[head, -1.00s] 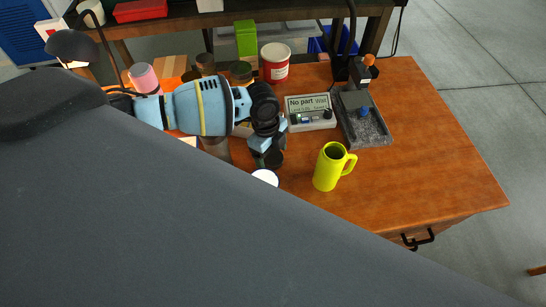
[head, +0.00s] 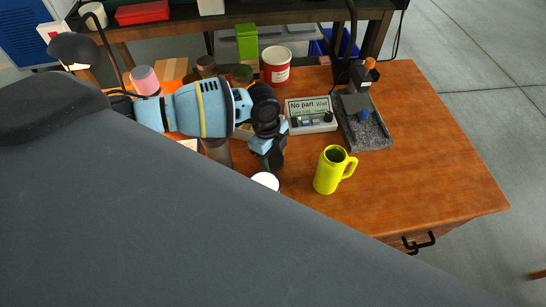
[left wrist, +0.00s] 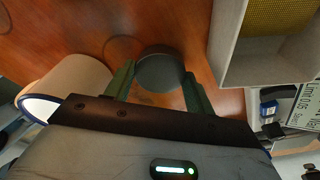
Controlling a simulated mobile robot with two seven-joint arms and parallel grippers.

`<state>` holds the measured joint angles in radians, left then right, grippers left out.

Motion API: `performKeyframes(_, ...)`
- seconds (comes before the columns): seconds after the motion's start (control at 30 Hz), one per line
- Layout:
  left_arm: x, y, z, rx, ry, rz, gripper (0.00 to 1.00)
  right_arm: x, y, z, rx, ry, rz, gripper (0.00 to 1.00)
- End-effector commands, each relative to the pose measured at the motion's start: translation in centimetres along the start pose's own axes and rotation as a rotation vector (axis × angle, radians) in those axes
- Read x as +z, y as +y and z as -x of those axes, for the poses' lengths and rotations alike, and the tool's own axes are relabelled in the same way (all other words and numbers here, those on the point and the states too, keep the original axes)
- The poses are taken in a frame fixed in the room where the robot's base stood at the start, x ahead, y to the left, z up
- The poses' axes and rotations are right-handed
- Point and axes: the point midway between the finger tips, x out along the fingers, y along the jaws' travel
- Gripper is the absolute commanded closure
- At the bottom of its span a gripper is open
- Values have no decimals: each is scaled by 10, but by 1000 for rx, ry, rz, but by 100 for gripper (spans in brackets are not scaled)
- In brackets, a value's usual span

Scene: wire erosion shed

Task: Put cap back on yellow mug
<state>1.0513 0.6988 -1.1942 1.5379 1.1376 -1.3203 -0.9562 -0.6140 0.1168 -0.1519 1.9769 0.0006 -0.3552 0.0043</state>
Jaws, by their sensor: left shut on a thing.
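The yellow mug (head: 329,174) stands upright on the wooden table, its open top dark inside and its handle to the right. My left gripper (head: 270,165) is left of the mug in the head view, pointing down and apart from it. In the left wrist view, the left gripper (left wrist: 158,90) is shut on a dark round cap (left wrist: 160,70), held between its two green fingers. The cap cannot be made out clearly in the head view. My right gripper is not in view.
A white-topped cup (head: 265,180) stands just below the left gripper, partly hidden by my body. Behind are a display unit (head: 311,113), a granite stand (head: 364,130) and a red-and-white tub (head: 276,64). A grey box (left wrist: 230,62) is close beside the gripper. The table right of the mug is clear.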

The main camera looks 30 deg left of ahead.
Motion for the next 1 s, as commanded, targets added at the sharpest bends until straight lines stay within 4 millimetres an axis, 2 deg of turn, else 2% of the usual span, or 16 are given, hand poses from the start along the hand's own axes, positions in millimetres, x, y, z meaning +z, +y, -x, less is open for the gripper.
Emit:
performKeyframes(0.3,-8,-2,57,-8,0,-2,68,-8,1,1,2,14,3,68)
performKeyframes(0.5,-13,-1,85,-6,0,-1,68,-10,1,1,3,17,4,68)
performKeyframes(0.7,-14,0,95,-3,0,-1,68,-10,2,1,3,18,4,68)
performKeyframes(1.0,-14,0,95,-3,0,-1,68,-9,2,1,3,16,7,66)
